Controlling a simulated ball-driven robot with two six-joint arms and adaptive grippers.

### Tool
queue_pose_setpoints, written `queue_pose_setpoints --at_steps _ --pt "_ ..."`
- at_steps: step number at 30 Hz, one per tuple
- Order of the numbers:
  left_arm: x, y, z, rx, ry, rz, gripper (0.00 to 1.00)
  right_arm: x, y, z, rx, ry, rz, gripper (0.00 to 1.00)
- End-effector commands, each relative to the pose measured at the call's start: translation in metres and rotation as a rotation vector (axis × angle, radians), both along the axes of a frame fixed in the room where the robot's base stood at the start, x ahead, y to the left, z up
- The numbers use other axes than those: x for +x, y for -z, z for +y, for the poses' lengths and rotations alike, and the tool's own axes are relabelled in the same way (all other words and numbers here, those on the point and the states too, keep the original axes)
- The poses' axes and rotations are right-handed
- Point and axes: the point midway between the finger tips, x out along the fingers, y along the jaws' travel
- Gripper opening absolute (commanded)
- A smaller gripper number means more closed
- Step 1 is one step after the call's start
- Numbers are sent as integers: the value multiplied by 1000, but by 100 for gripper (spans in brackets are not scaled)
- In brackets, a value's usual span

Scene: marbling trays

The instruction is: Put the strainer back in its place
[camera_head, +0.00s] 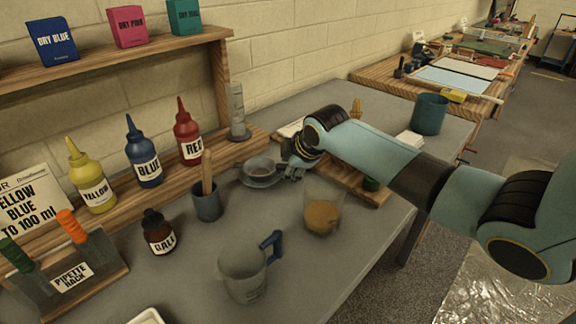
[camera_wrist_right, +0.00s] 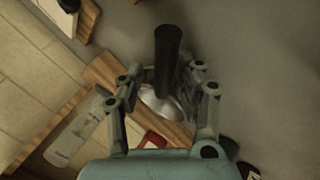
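The strainer (camera_head: 262,167), a small grey mesh bowl, sits over a pale dish at the back of the grey table, in front of the wooden shelf. My right gripper (camera_head: 293,170) is just to its right, low over the table. In the right wrist view, a dark rod like a handle (camera_wrist_right: 167,60) shows between the spread fingers of my right gripper (camera_wrist_right: 166,72), with gaps on both sides. A pale rounded surface (camera_wrist_right: 158,103) lies beyond it. I cannot tell whether the rod touches a finger. My left gripper is out of view.
A beaker of amber liquid (camera_head: 322,215) stands close in front of my right gripper. A grey cup with a wooden stick (camera_head: 207,204), a gall bottle (camera_head: 158,233) and a clear jug (camera_head: 243,274) stand nearby. Colour bottles and a cylinder (camera_head: 237,113) line the shelf.

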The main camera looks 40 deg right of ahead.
Motion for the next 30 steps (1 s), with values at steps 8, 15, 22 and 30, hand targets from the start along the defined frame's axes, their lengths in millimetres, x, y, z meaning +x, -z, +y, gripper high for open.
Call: queue_pose_setpoints --at_steps 8,15,22,30 --pt "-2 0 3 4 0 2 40 -4 0 0 1 0 4 37" --pt "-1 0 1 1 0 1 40 -25 -31 3 -3 -3 1 37" --pt "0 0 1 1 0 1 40 -55 -71 9 -3 -3 1 37" --pt "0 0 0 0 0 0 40 -72 -94 12 -1 0 1 37"
